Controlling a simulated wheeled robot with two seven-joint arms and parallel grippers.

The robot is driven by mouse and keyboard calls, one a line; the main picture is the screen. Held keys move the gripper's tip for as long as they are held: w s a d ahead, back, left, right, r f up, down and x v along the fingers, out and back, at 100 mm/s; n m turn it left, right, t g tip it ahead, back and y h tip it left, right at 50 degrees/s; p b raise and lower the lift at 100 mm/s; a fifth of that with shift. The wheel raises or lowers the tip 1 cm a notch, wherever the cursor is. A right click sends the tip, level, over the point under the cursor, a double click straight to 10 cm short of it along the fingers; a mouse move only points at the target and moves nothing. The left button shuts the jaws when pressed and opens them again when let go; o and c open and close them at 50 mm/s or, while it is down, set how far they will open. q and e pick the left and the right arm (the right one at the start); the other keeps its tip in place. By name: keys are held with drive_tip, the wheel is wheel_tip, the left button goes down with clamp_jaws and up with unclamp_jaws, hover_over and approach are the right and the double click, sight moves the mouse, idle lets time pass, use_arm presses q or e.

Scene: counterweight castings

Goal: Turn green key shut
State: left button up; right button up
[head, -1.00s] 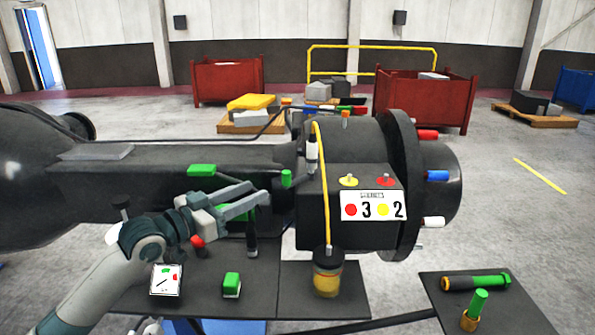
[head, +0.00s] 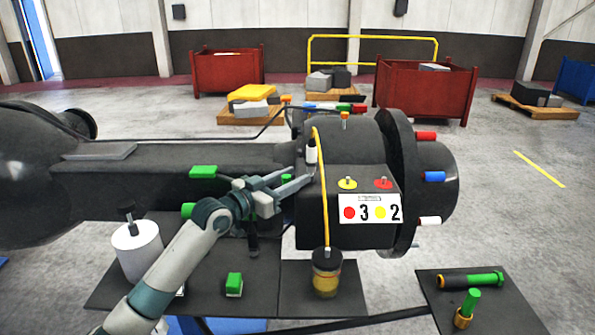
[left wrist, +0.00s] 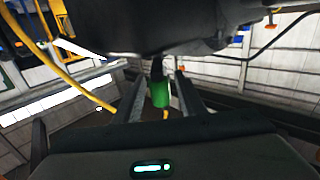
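The green key shows in the left wrist view as a small green cylinder (left wrist: 160,93) on a dark stem, between my two fingers. Gaps show on both sides of it, and I see no contact. In the head view, my left gripper (head: 297,180) is at the near side of the dark machine housing (head: 318,222), left of the yellow tube. Its fingers are spread and cover the place where the key showed earlier. My right gripper is not in view.
A yellow tube (head: 322,190) runs down to a jar (head: 327,273) close right of my gripper. A white canister (head: 137,250) and a green block (head: 234,284) stand on the dark shelf.

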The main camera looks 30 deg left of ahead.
use_arm(q)
drive_tip(key=shift+x, duration=0.95)
clamp_jaws()
